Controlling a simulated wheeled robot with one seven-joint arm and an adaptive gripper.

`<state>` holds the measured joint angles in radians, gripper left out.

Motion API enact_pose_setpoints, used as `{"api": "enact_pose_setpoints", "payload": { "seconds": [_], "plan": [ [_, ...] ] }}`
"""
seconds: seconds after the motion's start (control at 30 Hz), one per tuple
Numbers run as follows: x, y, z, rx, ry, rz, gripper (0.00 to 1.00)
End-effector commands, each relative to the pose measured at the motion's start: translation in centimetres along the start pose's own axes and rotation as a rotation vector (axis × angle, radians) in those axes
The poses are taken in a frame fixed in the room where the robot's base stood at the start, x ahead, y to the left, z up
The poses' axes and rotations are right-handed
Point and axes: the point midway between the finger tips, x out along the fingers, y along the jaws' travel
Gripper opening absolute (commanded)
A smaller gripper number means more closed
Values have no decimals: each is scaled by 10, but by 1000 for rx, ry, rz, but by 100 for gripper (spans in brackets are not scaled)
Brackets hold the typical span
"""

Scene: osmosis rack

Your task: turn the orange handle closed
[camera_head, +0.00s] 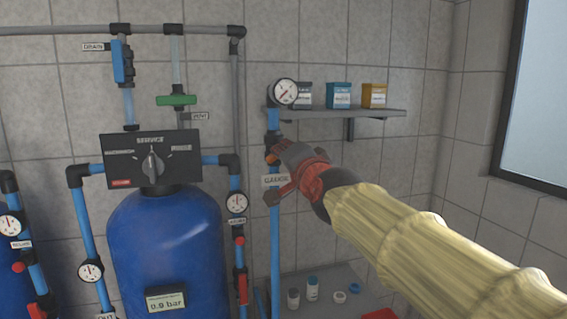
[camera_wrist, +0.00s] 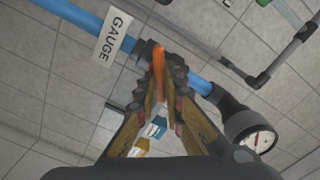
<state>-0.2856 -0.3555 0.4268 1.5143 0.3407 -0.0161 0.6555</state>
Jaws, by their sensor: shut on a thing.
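The orange handle (camera_wrist: 158,66) sits on a valve in the blue gauge pipe. In the wrist view it stands between the fingertips of my gripper (camera_wrist: 160,82), which is shut on it. In the head view a small part of the orange handle (camera_head: 272,158) shows at the tip of my gripper (camera_head: 276,172); the rest is hidden behind the fingers. A label reading GAUGE (camera_wrist: 114,36) is on the pipe beside the valve. The handle's angle to the pipe is hard to tell in the head view; in the wrist view it points across the pipe.
A round pressure gauge (camera_head: 285,92) tops the blue pipe (camera_head: 274,240). A shelf (camera_head: 390,112) with several small boxes is close on the right. A blue tank (camera_head: 165,245) with a black control head (camera_head: 150,158) stands left. A green-handled valve (camera_head: 177,100) is above it.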

Motion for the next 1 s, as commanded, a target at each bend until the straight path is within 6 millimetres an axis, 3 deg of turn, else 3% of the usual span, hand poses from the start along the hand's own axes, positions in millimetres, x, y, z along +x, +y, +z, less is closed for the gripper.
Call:
{"api": "enact_pose_setpoints", "payload": {
  "seconds": [0.5, 1.0],
  "plan": [
    [0, 4, 1, 431, 0, 2, 0],
    [1, 6, 2, 588, 0, 3, 0]
  ]
}}
